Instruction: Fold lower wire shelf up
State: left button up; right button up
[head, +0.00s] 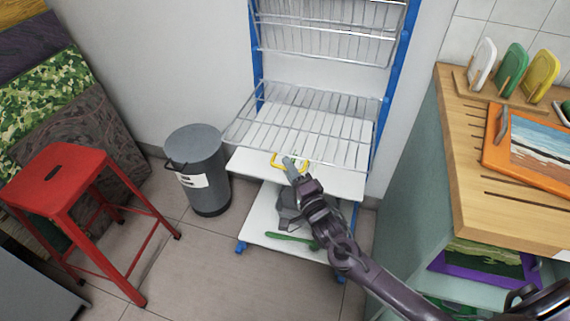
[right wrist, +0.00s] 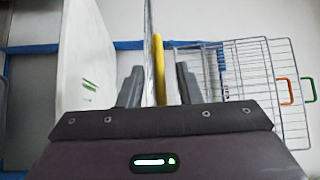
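The lower wire shelf (head: 262,113) sticks out from the blue-framed rack (head: 385,110) in the head view, lying roughly level above a white board. Its yellow handle (head: 275,161) is at the front edge. My right gripper (head: 291,165) is at this handle. In the right wrist view the yellow handle (right wrist: 158,62) stands between the two fingers of the right gripper (right wrist: 158,88), with gaps showing on both sides, so the gripper looks open around it. The lower shelf shows there nearly edge-on. My left gripper is not in view.
Upper wire shelving (head: 325,40) is above; orange (right wrist: 283,91) and green (right wrist: 309,90) handles show in the wrist view. A white lower board (head: 265,228) holds a green item. A grey bin (head: 197,160) and red stool (head: 55,180) stand left, a wooden counter (head: 465,130) right.

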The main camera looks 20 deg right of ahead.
jog(key=shift+x, duration=1.4)
grip_shut()
